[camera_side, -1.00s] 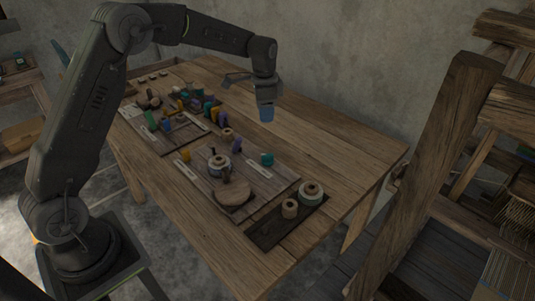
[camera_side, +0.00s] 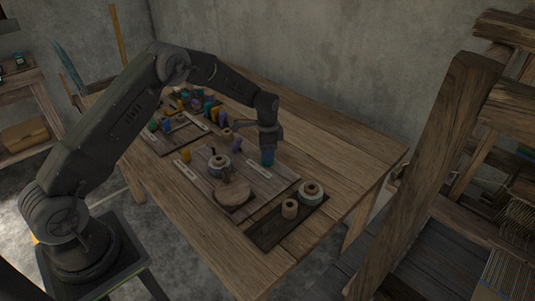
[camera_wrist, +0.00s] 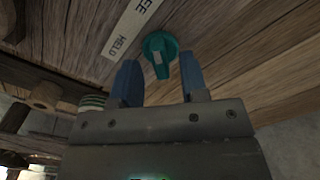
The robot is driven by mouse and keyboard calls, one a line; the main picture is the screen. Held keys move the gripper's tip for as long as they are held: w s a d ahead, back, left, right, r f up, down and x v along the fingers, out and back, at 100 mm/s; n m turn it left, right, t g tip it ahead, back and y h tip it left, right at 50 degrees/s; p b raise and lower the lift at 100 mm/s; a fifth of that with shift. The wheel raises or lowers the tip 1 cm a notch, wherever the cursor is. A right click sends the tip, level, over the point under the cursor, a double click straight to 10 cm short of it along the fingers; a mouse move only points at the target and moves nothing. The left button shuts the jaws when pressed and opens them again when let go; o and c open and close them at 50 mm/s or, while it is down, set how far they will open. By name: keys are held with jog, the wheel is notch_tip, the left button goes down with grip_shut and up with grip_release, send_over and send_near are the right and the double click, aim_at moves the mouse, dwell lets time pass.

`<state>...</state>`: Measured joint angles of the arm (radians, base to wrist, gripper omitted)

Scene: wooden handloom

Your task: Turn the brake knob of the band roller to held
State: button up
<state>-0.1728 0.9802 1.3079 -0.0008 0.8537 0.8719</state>
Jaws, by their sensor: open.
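The brake knob (camera_wrist: 157,43) is teal and round with a raised bar and a small pale mark, seen in the wrist view. The knob's bar does not clearly line up with either word. My gripper (camera_wrist: 159,70) is open, its two blue fingers on either side of the knob, with gaps visible. In the side view my gripper (camera_side: 267,157) is low over the board's right part and hides most of the knob; contact cannot be told.
The wooden board (camera_side: 275,192) holds a wound spool (camera_side: 220,162), a round wooden disc (camera_side: 233,194) and a purple peg (camera_side: 237,145). A dark tray (camera_side: 268,231) with two spools is at the front right. The table's right side (camera_side: 335,150) is clear.

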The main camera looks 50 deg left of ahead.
jog(key=shift+f, duration=0.75)
jog(key=shift+c, duration=0.3)
grip_shut()
